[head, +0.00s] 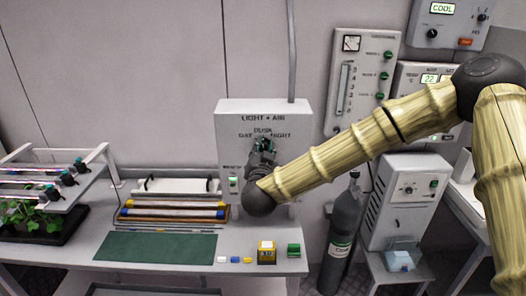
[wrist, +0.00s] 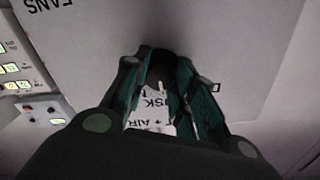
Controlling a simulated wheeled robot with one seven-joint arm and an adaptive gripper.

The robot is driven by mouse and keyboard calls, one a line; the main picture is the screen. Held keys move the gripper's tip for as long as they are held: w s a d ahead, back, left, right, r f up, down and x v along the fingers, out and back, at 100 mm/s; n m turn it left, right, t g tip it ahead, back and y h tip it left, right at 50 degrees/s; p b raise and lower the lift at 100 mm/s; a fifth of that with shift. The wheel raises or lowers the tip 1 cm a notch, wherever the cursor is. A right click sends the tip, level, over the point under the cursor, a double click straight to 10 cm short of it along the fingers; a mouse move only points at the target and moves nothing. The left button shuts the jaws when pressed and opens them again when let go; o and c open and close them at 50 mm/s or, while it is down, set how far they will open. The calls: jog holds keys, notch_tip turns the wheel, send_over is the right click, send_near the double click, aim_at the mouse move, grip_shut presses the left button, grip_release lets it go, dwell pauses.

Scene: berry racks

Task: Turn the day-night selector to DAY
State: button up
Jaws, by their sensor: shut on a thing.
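The grey-white LIGHT + AIR box (head: 228,125) stands upright at the back of the bench, with DUSK, DAY and NIGHT lettered around its selector. My gripper (head: 264,145) is at the box's face, just below the DUSK lettering, and hides the selector in the head view. In the wrist view my gripper (wrist: 160,78) has its green-padded fingers on either side of the dark selector knob (wrist: 160,68) and is shut on it. A small light mark shows by the knob, on the side of the DUSK lettering. I cannot tell its exact setting.
A plant rack (head: 50,180) stands at left. A gas cylinder (head: 343,225) and other control panels (head: 362,85) are at right.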

jog(key=n+b, duration=0.1)
jog(key=n, duration=0.3)
jog(key=shift+n, duration=0.4)
jog(key=shift+n+b, duration=0.8)
jog(key=shift+n, duration=1.7)
jog(key=o, duration=1.1)
jog(key=shift+c, duration=0.2)
jog(key=shift+s, duration=0.1)
jog(key=s, duration=1.1)
jog(key=shift+s+f, duration=0.25)
jog(key=shift+s, duration=0.15)
jog(key=shift+a, duration=0.1)
